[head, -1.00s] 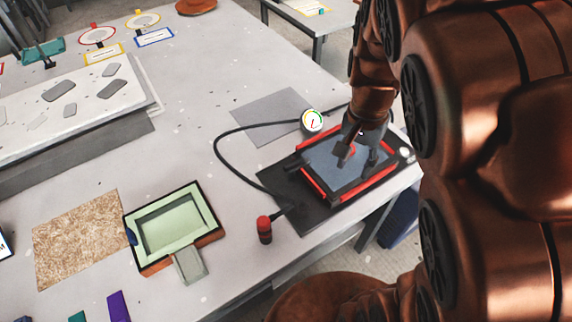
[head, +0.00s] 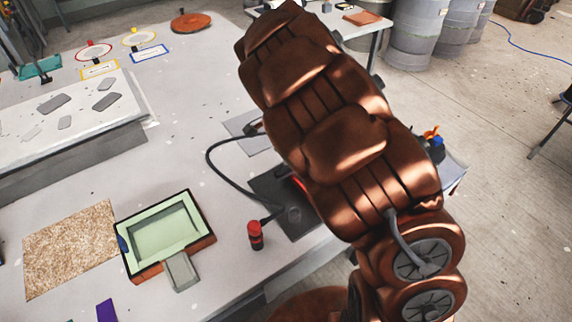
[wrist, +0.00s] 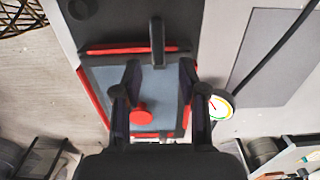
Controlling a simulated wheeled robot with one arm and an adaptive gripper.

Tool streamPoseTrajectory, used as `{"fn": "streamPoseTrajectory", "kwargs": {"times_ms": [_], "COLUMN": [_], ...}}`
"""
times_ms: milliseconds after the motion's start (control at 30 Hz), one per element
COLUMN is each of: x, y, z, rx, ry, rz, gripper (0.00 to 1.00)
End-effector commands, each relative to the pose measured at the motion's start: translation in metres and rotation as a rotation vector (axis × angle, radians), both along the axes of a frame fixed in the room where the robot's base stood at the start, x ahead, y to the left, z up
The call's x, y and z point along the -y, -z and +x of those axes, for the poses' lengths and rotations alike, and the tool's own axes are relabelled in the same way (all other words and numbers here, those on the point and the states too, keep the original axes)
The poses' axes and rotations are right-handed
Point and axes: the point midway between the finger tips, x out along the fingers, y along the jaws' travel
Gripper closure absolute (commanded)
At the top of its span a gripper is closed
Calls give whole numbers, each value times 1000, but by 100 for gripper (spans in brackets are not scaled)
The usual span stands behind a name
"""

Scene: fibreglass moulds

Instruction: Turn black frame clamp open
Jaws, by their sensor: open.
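The red-edged frame with a grey-blue panel (wrist: 107,88) lies below my gripper in the wrist view. A black bar (wrist: 157,42), which looks like the black frame clamp, crosses the frame's top red edge and points along the picture's vertical. My gripper (wrist: 160,76) is open, its fingers apart, with the bar's lower end close to the gap between the tips; I cannot tell the height between them. A round red knob (wrist: 141,113) shows between the fingers. In the head view my arm hides the clamp, my gripper and nearly all of the frame.
A round gauge (wrist: 219,107) stands right of the fingers. The black base plate (head: 302,225) is partly covered by my arm, with a black hose and a red-capped cylinder (head: 256,235) beside it. A green mould (head: 170,228) and a chipboard sheet (head: 68,250) lie left.

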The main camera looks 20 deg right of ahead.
Motion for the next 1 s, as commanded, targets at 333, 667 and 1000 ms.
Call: {"fn": "streamPoseTrajectory", "kwargs": {"times_ms": [333,667,1000], "x": [-3,-4,-3], "y": [46,65,67], "z": [-2,0,0], "rx": [-6,1,2], "ry": [-5,-9,-8], "rz": [-1,-1,-2], "gripper": [58,58,65]}}
